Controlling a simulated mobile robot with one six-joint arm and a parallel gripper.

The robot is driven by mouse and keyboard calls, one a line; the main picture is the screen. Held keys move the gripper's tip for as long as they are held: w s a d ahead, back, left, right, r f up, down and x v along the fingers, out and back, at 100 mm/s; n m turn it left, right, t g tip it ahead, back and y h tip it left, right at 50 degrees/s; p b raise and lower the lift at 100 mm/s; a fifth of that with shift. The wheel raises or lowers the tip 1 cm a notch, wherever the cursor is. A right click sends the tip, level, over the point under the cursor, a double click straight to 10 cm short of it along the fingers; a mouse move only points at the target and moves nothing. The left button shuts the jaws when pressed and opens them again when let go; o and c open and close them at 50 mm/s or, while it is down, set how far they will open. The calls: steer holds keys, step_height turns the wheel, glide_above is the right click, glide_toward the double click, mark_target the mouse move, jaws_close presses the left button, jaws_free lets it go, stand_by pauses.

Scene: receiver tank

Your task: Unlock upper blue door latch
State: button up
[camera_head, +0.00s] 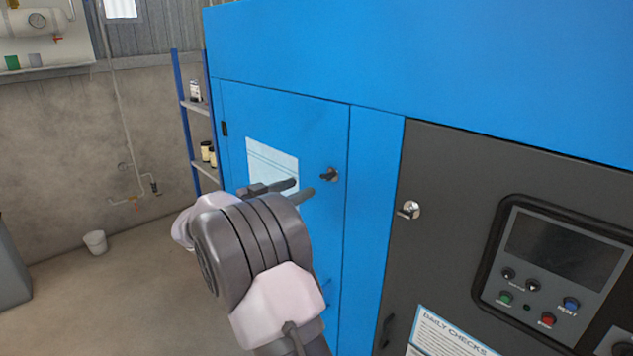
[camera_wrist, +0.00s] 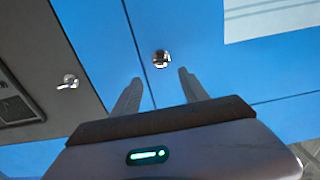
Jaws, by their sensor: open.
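The upper blue door latch (camera_head: 329,174) is a small dark knob with a metallic base near the right edge of the blue door (camera_head: 320,130). In the wrist view the latch (camera_wrist: 161,58) shows just beyond the fingertips, roughly between their lines. My gripper (camera_head: 303,188) is open and empty, its fingers pointing at the door just left of the latch in the head view. The gripper also shows in the wrist view (camera_wrist: 160,78), apart from the latch. My arm hides part of the lower door.
A silver latch (camera_head: 409,210) sits on the dark panel to the right, beside a control panel (camera_head: 550,265) with buttons and a screen. A blue shelf rack (camera_head: 190,110) stands behind the cabinet. A white bucket (camera_head: 95,241) stands by the wall.

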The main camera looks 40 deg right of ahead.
mark_target(323, 177)
steer(key=d, duration=0.6)
steer(key=w+d+b, duration=0.1)
steer(key=d, duration=0.2)
steer(key=shift+c, duration=0.4)
jaws_close()
